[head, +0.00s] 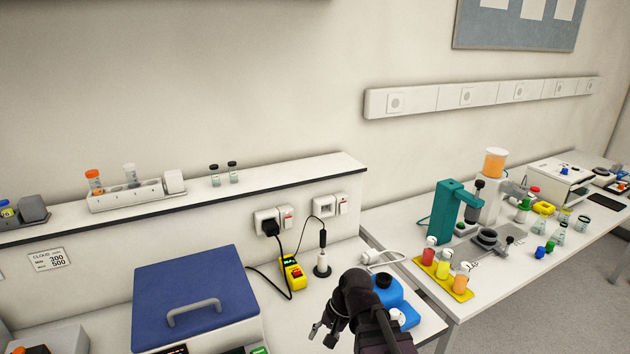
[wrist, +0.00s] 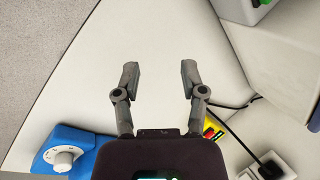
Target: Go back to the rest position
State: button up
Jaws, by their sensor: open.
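My gripper (head: 324,334) is at the bottom middle of the head view, above the white bench near the blue device. In the wrist view my gripper (wrist: 159,75) has its two fingers spread apart with only bare bench between them. It is open and holds nothing. The blue device with a white knob (wrist: 62,158) lies at the lower left of the wrist view, and it also shows in the head view (head: 391,291), partly hidden behind my arm.
A blue-lidded box (head: 193,283) stands left of my gripper. A shelf (head: 265,178) carries vials and a tube rack (head: 127,198).

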jog(key=d+f+n+h, duration=0.1)
jog(key=d+h, duration=0.1)
jog(key=d, duration=0.5)
jog(key=d+f+n+h+b, duration=0.1)
jog(key=d+f+h, duration=0.1)
jog(key=d, duration=0.5)
jog(key=shift+s+n+t+h, duration=0.15)
jog(key=shift+n+t+h, duration=0.15)
jog(key=shift+n, duration=0.1)
